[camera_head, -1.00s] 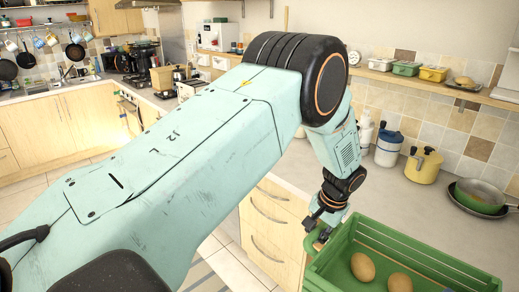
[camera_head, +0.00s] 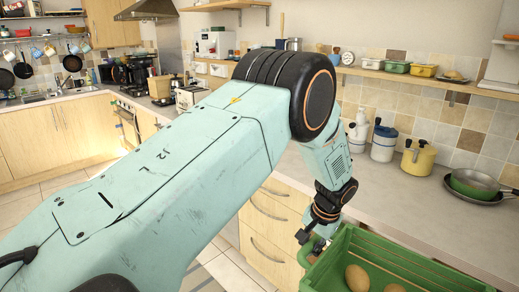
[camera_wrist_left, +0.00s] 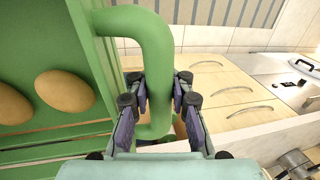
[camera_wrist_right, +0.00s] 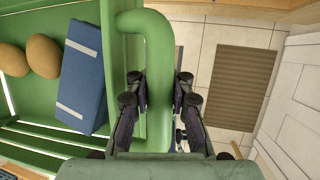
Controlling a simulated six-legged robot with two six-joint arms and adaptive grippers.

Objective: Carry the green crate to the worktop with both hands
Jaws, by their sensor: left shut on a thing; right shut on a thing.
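The green crate (camera_head: 385,252) shows at the bottom right of the head view, with brown egg-shaped things (camera_head: 357,278) inside. My left gripper (camera_head: 312,243) is at the crate's left end. In the left wrist view my left gripper (camera_wrist_left: 160,103) is shut on the crate's green handle (camera_wrist_left: 157,60). In the right wrist view my right gripper (camera_wrist_right: 159,103) is shut on the other green handle (camera_wrist_right: 158,55). A blue block with pale bands (camera_wrist_right: 82,75) lies in the crate beside the brown things. My right gripper is outside the head view.
The worktop (camera_head: 400,205) runs along the wall behind the crate, with a bare stretch in front. On it stand a yellow canister (camera_head: 418,158), a white and blue jar (camera_head: 384,143) and a pan (camera_head: 475,186). Wooden drawers (camera_head: 270,235) are below. A brown mat (camera_wrist_right: 240,85) lies on the floor.

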